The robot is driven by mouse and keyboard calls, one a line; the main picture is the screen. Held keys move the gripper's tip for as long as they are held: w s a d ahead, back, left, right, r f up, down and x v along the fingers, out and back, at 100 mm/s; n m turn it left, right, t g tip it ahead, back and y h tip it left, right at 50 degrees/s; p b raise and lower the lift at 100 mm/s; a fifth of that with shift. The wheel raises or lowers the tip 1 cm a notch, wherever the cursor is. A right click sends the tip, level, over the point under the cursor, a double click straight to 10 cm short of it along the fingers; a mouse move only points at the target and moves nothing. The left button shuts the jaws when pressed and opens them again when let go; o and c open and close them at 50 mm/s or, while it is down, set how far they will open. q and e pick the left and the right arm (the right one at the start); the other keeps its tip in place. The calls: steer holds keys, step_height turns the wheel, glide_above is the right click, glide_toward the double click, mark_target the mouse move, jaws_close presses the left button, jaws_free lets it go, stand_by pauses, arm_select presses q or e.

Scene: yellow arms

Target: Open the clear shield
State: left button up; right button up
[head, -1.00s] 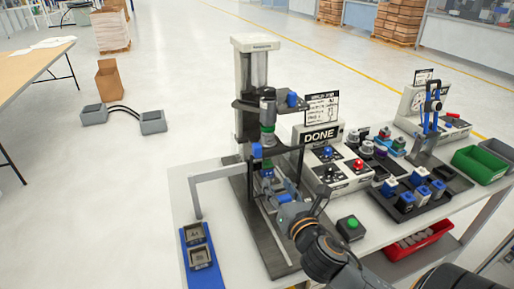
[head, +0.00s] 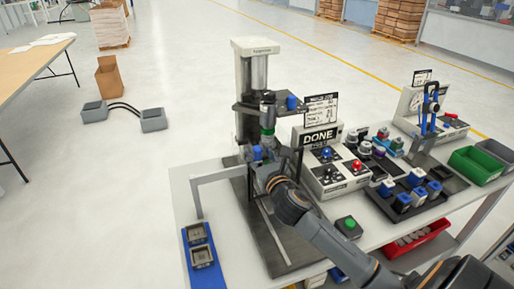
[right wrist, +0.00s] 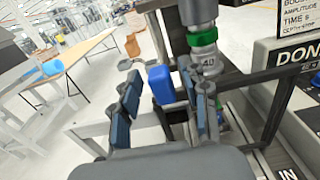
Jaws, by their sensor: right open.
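The press (head: 250,120) stands on the bench with a grey column and a dark head. A light grey frame (head: 215,176) extends left from it, and a dark frame (right wrist: 262,78) shows on its right in the right wrist view. I cannot make out the clear pane itself or tell which frame holds it. A blue block-shaped part (right wrist: 161,85) is between the open fingers of my right gripper (right wrist: 162,92), with gaps visible beside it. In the head view my right wrist hides most of the gripper (head: 261,160) at the press front. My left gripper is out of view.
A blue tray (head: 205,275) with two grey holders lies at the bench's left. The DONE control box (head: 318,138), a green button box (head: 348,227) and a dark tray (head: 396,214) of blue parts are to the right.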

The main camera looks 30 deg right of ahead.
steer(key=shift+w+d, duration=0.1)
steer(key=shift+w, duration=0.45)
jaws_close()
steer(key=shift+w+a+r, duration=0.1)
steer(key=shift+a, duration=0.45)
steer(key=w+a+p, duration=0.2)
steer(key=w+a, duration=0.1)
steer(key=a, duration=1.2)
steer(key=shift+w+a, duration=0.2)
steer(key=shift+w, duration=0.2)
jaws_free()
